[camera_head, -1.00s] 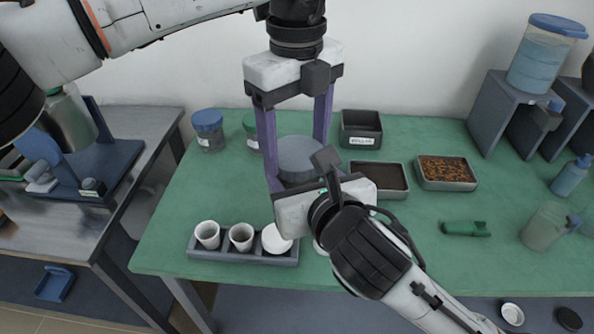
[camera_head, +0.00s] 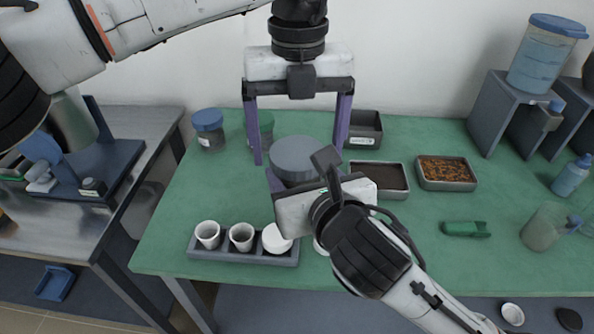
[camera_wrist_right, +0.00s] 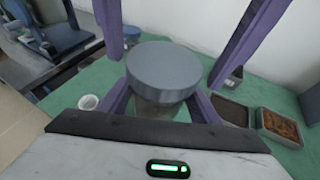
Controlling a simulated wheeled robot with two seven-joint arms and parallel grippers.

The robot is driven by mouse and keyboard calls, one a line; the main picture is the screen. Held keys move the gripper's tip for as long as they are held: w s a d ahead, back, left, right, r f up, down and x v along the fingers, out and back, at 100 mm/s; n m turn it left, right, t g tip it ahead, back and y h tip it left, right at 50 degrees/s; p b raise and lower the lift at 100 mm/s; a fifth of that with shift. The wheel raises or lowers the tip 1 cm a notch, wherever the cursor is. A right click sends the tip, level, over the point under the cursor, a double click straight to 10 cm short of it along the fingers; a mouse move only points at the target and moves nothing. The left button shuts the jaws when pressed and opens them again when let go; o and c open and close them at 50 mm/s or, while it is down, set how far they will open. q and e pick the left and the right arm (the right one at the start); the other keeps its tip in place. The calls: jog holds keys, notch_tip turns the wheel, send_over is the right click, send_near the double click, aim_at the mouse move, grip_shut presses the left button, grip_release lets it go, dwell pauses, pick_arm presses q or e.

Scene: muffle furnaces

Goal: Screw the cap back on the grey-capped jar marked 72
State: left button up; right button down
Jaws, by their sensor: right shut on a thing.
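The grey-capped jar's cap (camera_head: 296,158) sits level on top of the jar. The jar body (camera_wrist_right: 160,106) shows under the cap in the right wrist view; no 72 marking is readable. My right gripper (camera_wrist_right: 160,100) is shut on the jar body, with a purple finger on each side below the cap. In the head view its palm hides most of the jar. My left gripper (camera_head: 297,155) points down from above. Its fingers are spread wide, one on each side of the cap, with gaps between them and the cap.
A blue-capped jar (camera_head: 208,130) and a green-capped jar (camera_head: 265,130), partly hidden by a left finger, stand behind left. Dark trays (camera_head: 378,180) and a tray of orange-brown bits (camera_head: 447,172) lie to the right. A rack (camera_head: 270,258) with white cups is in front.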

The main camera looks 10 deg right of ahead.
pick_arm(q)
jog(key=shift+w, duration=0.1)
jog(key=shift+r, duration=0.45)
notch_tip(320, 180, up, 4)
jog(key=shift+f, duration=0.15)
jog(key=shift+o, duration=0.3)
jog(key=n, duration=0.1)
jog(key=r+n, duration=0.1)
jog(key=n, duration=0.1)
jog(key=shift+r, duration=0.3)
jog(key=r+n, duration=0.1)
jog(key=n, duration=0.3)
jog(key=shift+r, duration=0.4)
